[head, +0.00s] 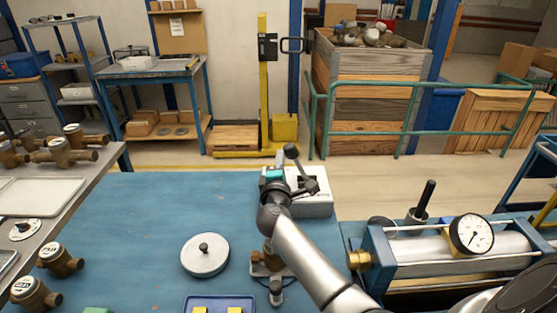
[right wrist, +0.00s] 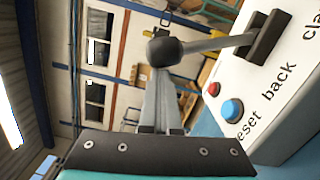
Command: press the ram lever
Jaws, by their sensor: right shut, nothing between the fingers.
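A lever with a black knob (head: 291,150) stands tilted on a white control box (head: 318,205) at the far edge of the blue bench. In the right wrist view the knob (right wrist: 165,50) and its grey rod reach left from the box (right wrist: 285,85), which has a red and a blue button. My right gripper (head: 279,160) is beside the box, at its left, close to the lever. In the wrist view its fingers (right wrist: 157,75) are shut and empty, with tips at the knob. I cannot tell whether they touch it. My left gripper is out of view.
A round grey disc with a knob (head: 205,255) lies on the bench left of my arm. A ram cylinder with a dial gauge (head: 471,234) and an upright black handle (head: 425,197) stand at the right. Brass meters (head: 62,260) sit on the left table. The bench's left rear is clear.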

